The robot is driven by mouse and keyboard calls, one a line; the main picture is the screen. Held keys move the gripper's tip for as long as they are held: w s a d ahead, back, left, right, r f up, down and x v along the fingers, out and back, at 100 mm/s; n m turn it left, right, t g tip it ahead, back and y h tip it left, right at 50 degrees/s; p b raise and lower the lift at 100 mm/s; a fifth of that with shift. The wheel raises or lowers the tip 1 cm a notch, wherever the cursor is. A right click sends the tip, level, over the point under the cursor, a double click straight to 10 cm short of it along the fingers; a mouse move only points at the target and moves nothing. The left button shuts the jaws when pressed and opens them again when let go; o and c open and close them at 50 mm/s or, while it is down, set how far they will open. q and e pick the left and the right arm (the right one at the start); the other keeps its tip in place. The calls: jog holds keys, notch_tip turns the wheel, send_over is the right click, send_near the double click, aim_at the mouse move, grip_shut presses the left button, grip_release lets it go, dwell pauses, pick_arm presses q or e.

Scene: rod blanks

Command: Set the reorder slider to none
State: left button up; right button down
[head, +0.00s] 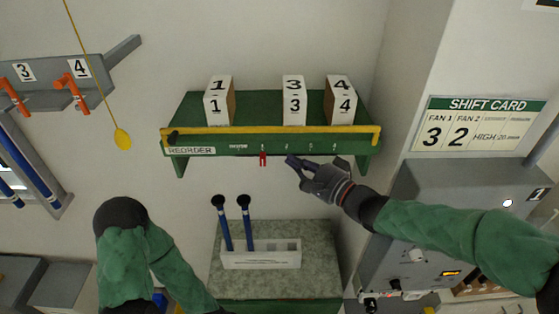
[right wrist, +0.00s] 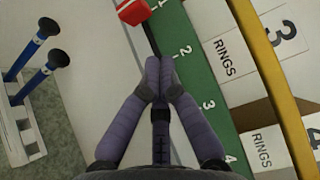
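The red reorder slider (head: 263,158) sits on the front edge of the green shelf (head: 205,140), under the first number mark right of a small word label (head: 238,146) that is too small to read surely. In the right wrist view the red slider block (right wrist: 133,12) is at the top edge, just beyond my fingertips. My right gripper (head: 290,160) is just right of the slider, apart from it. Its fingers (right wrist: 158,68) are together, with nothing seen between them. My left arm shows at lower left, but its gripper is out of view.
Numbered white boxes (head: 293,104) stand on the shelf behind a yellow rail (head: 270,131). Below, a white rack (head: 262,255) holds two blue rods (head: 246,225). A yellow pull cord (head: 122,138) hangs at left. A shift card (head: 478,124) is on the right wall.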

jog(key=shift+a, duration=2)
jog(key=b, duration=0.1)
send_near(240, 155)
jog(key=x, duration=0.5)
jog(key=shift+a, duration=0.15)
